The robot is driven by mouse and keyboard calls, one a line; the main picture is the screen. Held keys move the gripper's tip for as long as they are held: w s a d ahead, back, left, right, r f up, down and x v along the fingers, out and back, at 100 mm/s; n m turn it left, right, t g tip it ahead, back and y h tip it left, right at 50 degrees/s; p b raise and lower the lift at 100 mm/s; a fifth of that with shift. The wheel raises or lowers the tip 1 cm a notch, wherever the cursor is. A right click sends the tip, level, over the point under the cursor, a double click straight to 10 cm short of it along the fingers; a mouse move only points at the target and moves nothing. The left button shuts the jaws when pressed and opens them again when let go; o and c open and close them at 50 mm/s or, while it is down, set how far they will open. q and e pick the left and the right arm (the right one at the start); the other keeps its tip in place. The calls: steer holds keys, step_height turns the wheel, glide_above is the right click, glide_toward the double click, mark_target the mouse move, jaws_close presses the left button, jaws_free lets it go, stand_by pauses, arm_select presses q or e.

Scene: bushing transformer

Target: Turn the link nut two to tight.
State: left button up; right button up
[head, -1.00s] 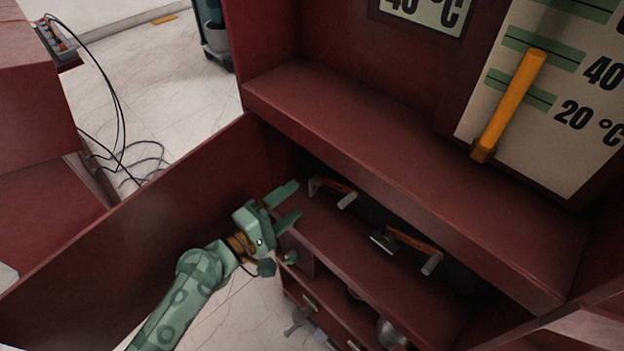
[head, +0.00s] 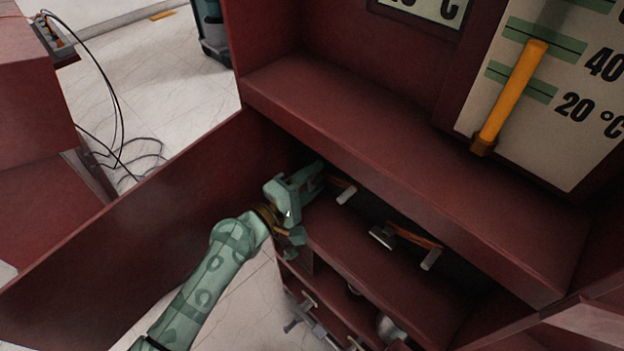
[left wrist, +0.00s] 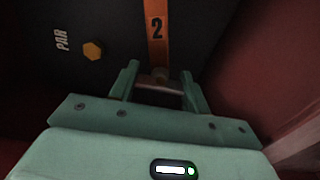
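Orange link two (left wrist: 157,30), marked "2", is on the dark panel in the left wrist view. At its lower end is a grey nut with a crossbar (left wrist: 160,84), taken as link nut two. My left gripper (left wrist: 160,88) is open, with one finger on each side of the crossbar; I cannot tell whether they touch it. In the head view my left gripper (head: 314,178) reaches into the recess under the red ledge and covers the left end of the nearer link. That link's other end shows a grey bar (head: 347,194). My right gripper is not in view.
A second orange link (head: 415,237) with grey bars lies to the right in the recess. The red ledge (head: 400,170) overhangs it. An open red door (head: 150,230) stands on the left. A yellow hexagon (left wrist: 93,50) sits beside "PAR" lettering.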

arm_select(q)
steer(key=shift+o, duration=0.2)
steer(key=shift+f+m+b, duration=0.35)
steer(key=shift+m+b, duration=0.25)
steer(key=shift+b, duration=0.1)
steer(key=shift+m, duration=0.5)
steer(key=shift+r+m, duration=0.25)
steer(key=shift+m, duration=0.05)
steer(key=o, duration=1)
steer(key=shift+c, duration=0.2)
